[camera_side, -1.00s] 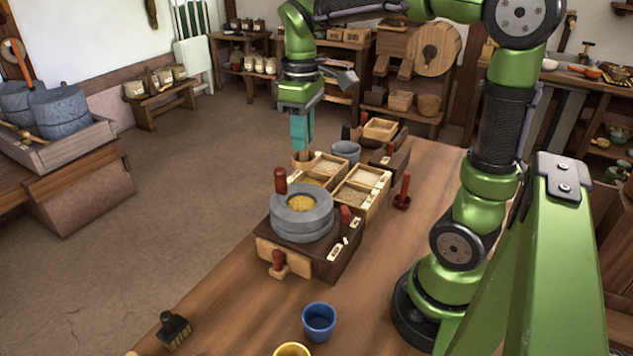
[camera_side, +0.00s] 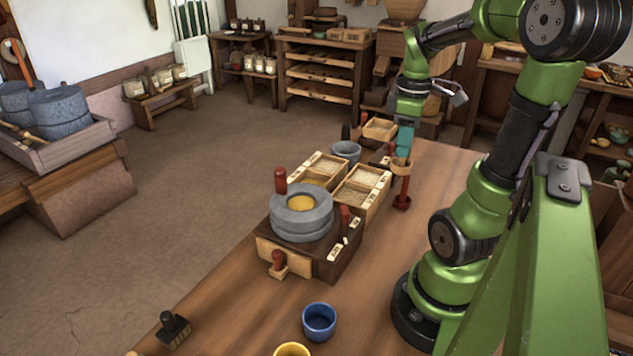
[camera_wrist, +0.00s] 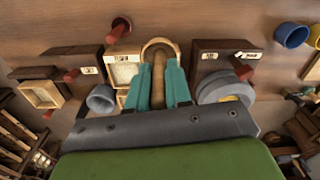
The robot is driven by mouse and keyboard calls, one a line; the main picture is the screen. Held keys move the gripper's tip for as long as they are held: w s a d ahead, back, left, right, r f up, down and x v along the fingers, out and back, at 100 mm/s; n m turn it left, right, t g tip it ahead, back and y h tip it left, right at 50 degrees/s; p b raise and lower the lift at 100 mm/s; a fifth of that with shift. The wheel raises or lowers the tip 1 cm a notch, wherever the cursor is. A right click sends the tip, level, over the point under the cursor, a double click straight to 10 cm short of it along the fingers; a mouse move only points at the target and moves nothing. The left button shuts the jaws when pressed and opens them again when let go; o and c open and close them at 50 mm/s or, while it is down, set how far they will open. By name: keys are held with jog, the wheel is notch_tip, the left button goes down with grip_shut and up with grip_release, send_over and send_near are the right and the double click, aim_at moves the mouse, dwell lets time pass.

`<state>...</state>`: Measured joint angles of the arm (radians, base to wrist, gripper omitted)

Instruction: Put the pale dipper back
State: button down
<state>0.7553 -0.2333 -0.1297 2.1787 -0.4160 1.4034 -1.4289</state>
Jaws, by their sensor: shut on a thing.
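My gripper (camera_side: 403,150) is shut on the pale dipper (camera_side: 401,167), a wooden scoop with a round cup. In the wrist view my teal fingers (camera_wrist: 158,92) clasp its handle, and the round cup of the dipper (camera_wrist: 160,43) points away from me. In the side view the cup hangs low, in line with the top of a red post (camera_side: 402,190) on a dark red foot. I cannot tell whether they touch. A red peg (camera_wrist: 119,28) shows left of the cup in the wrist view. The two-compartment grain boxes (camera_side: 363,182) lie left of the post.
The grey stone quern (camera_side: 302,222) with a red handle stands on a dark wooden block nearer the camera. A grey bowl (camera_side: 346,150) sits behind the boxes. A blue cup (camera_side: 319,321) and a brush (camera_side: 173,330) stand at the front. The bench between post and blue cup is clear.

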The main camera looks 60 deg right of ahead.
notch_tip(320, 180, down, 16)
jog(key=shift+f, duration=0.1)
dwell(0.4)
jog(key=c, duration=1)
grip_release()
jog(key=shift+f, duration=0.1)
jog(key=shift+c, duration=0.2)
